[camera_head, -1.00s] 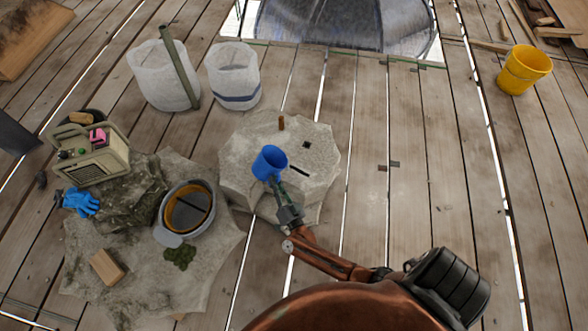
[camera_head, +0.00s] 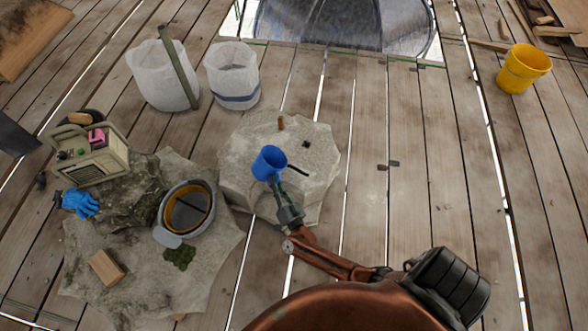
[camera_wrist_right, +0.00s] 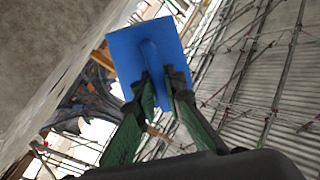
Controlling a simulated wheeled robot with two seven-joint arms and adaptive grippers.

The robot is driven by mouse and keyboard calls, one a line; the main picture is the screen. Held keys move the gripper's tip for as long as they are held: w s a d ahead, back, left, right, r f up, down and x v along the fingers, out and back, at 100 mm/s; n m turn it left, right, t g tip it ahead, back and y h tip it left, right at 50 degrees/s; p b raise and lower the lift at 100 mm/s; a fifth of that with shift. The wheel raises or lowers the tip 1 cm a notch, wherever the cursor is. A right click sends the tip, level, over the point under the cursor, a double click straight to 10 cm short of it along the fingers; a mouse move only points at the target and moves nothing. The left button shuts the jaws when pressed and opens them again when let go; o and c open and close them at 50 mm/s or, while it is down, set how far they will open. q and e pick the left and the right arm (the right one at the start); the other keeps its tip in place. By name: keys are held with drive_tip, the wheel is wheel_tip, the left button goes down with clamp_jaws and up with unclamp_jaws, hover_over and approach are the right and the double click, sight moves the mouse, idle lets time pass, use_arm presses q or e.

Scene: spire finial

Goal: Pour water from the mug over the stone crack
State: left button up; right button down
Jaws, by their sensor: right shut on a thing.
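My right gripper (camera_head: 277,184) is shut on the mug's handle. The right wrist view shows the mug (camera_wrist_right: 146,55) with the green fingers of my right gripper (camera_wrist_right: 160,92) on both sides of its handle. A short dark line (camera_head: 299,171), which looks like the stone crack, lies on the block's top just right of the mug. My left gripper is not in view.
A small brown peg (camera_head: 281,122) stands on the block behind the mug. On the left slab (camera_head: 215,265) are a grey bucket (camera_head: 187,210), radio (camera_head: 95,160), blue glove (camera_head: 80,204) and wooden block (camera_head: 107,268). White bags stand behind. The planks right of the block are mostly clear.

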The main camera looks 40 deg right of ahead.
sight(262, 176)
drive_tip(key=shift+w+a+r+n+p, duration=0.25)
drive_tip(key=shift+a+r+n+p, duration=0.25)
drive_tip(key=shift+a+n+p, duration=0.15)
drive_tip(key=shift+a+f+n, duration=0.15)
drive_tip(key=shift+f+n, duration=0.3)
drive_tip(key=a+n, duration=0.1)
drive_tip(key=w+f+n, duration=0.1)
drive_tip(key=shift+a+f+n+g+y, duration=0.3)
drive_tip(key=shift+a+y, duration=0.05)
drive_tip(key=shift+y, duration=0.05)
drive_tip(key=shift+a+f+n+p, duration=0.1)
drive_tip(key=shift+a+n+p, duration=0.05)
drive_tip(key=shift+n+p, duration=0.25)
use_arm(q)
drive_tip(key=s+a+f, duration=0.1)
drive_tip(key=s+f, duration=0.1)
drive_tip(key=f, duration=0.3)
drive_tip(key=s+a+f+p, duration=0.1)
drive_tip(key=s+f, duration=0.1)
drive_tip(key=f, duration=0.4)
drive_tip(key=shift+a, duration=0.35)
use_arm(e)
drive_tip(key=shift+w+a+n, duration=0.2)
drive_tip(key=shift+a+n, duration=0.15)
drive_tip(key=shift+n, duration=0.55)
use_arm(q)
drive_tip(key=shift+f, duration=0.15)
